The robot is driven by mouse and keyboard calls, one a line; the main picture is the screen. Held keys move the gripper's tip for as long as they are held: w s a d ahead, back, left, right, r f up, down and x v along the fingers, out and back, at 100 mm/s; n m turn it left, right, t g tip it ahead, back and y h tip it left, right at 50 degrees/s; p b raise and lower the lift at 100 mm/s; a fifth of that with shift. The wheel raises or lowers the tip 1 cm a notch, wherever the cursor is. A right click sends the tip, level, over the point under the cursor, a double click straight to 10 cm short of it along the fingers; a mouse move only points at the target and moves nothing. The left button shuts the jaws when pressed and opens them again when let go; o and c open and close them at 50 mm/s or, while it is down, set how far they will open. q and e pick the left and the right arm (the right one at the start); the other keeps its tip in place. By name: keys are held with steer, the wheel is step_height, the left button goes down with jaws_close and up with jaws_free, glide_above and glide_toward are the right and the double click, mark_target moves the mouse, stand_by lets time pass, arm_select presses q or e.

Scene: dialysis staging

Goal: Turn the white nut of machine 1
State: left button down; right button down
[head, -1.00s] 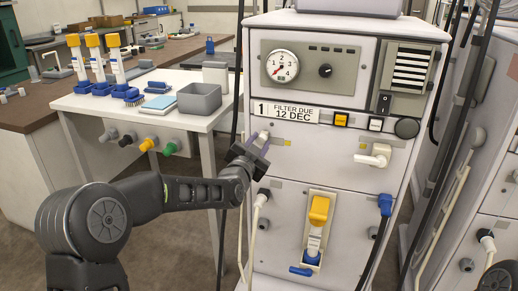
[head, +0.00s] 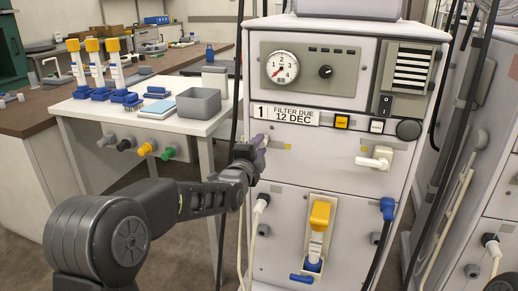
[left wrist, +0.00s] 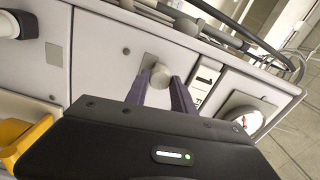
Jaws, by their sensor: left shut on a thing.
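Machine 1 (head: 345,160) is the white cabinet with the label "1 FILTER DUE 12 DEC" (head: 285,114). Its white nut (left wrist: 160,72) is a small pale round knob on the front panel, clearest in the left wrist view. My left gripper (head: 260,141) is at the left side of the panel, below the label. Its purple fingers lie on either side of the nut and are shut on it. In the head view the gripper mostly hides the nut. My right gripper is not in view.
A white handle (head: 376,158) sticks out on the panel's right. Hoses hang along the machine's sides. A white table (head: 140,117) with a grey bin (head: 199,101) stands to the left.

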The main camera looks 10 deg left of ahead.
arm_select(q)
steer(key=shift+m, duration=1.1)
steer(key=c, duration=1.1)
jaws_free()
steer(key=shift+o, duration=0.2)
steer(key=shift+s, duration=0.1)
steer(key=s, duration=0.7)
steer(key=shift+s+a, duration=0.25)
steer(key=shift+s, duration=0.05)
